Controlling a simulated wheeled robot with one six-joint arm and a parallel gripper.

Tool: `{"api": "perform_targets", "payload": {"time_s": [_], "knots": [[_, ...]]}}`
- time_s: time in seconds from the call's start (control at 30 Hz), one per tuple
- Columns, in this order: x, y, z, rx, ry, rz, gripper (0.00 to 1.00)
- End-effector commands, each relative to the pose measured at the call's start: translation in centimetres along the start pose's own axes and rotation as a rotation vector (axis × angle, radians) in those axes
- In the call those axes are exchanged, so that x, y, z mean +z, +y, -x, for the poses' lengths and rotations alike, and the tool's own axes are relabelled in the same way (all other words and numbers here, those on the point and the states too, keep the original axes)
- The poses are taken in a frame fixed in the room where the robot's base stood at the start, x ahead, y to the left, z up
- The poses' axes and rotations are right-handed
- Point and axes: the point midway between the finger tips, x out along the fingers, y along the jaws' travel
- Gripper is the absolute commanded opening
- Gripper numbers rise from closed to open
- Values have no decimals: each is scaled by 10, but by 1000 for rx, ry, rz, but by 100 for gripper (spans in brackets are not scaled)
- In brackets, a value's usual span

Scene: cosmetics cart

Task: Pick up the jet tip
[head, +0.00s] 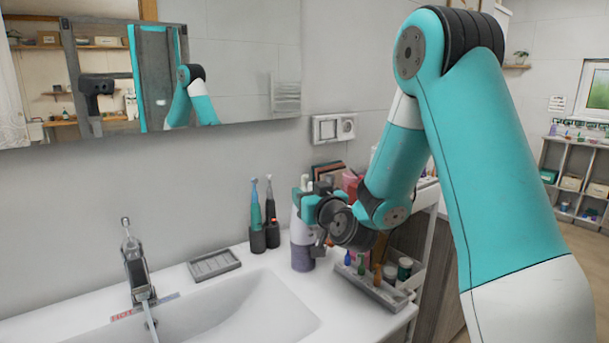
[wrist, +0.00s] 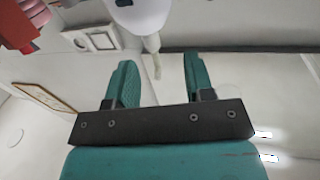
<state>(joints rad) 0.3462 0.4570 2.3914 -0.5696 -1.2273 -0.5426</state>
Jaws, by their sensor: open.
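The jet tip (wrist: 154,52) is a thin white nozzle on the end of a white oral irrigator body (wrist: 140,14) in the wrist view. In the head view the irrigator stands upright by the wall on a purple-grey base (head: 302,257), and its white tip (head: 305,180) shows at the top. My gripper (wrist: 160,60) is open, with its two teal fingers on either side of the jet tip and gaps showing on both sides. In the head view my gripper (head: 302,199) is at the irrigator's upper part and hides some of it.
Two electric toothbrushes (head: 263,211) stand in dark holders left of the irrigator. A grey tray (head: 376,290) with several coloured brush heads lies to the right. A soap dish (head: 214,265), faucet (head: 138,262) and sink (head: 245,310) are at the left. The mirror (head: 245,60) hangs above.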

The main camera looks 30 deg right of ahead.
Motion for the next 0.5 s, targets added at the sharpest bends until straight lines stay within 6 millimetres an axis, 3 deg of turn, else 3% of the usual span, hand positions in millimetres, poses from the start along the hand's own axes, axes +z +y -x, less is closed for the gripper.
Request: {"api": "perform_targets", "payload": {"time_s": [0.27,0.5], "knots": [[-2,1,-19,-1,-1,-1,48],[-7,7,-51,-1,-2,-1,48]]}}
